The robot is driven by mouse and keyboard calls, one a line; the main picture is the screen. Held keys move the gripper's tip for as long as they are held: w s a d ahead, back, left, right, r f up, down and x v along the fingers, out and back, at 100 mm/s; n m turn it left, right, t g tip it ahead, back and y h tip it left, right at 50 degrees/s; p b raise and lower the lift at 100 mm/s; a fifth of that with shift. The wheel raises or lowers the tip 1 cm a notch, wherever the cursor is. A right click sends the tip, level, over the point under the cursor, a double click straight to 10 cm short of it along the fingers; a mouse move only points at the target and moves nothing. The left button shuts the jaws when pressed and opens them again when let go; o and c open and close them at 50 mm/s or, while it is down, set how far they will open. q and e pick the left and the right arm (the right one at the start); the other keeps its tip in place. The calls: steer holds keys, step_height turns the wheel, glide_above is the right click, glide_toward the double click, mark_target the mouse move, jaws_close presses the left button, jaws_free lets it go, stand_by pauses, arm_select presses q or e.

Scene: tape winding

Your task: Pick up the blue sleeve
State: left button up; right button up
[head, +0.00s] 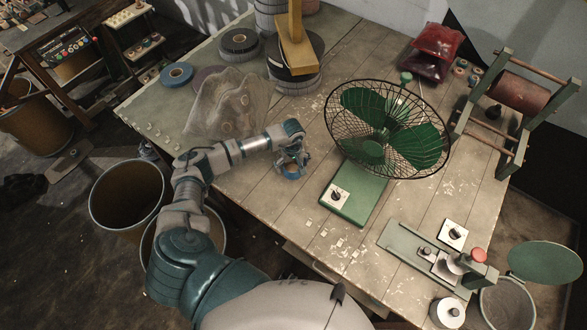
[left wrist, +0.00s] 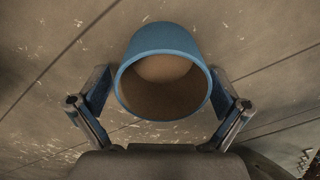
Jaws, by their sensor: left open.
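The blue sleeve (left wrist: 128,92) is a short, open-ended hollow cylinder with a blue outside and a tan-brown inside. In the left wrist view I look into its open end. My left gripper (left wrist: 161,85) is open, with one finger on each side of the sleeve. I cannot tell whether either finger touches it. In the head view my left gripper (head: 291,160) is low over the wooden table, left of the green fan, and a bit of blue shows at its fingers. My right gripper is not in view.
The wooden table (head: 262,192) has a green fan (head: 362,195) close to the right of my gripper. A clear plastic bag (head: 222,105), a blue tape roll (head: 177,75) and dark rolls (head: 239,43) lie behind. A roller frame (head: 521,92) stands at right.

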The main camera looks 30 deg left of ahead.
arm_select(q)
steer(key=shift+a, duration=0.2)
steer(key=shift+c, duration=1.2)
steer(key=c, duration=0.6)
steer(key=shift+d, duration=0.1)
steer(key=shift+d, duration=0.1)
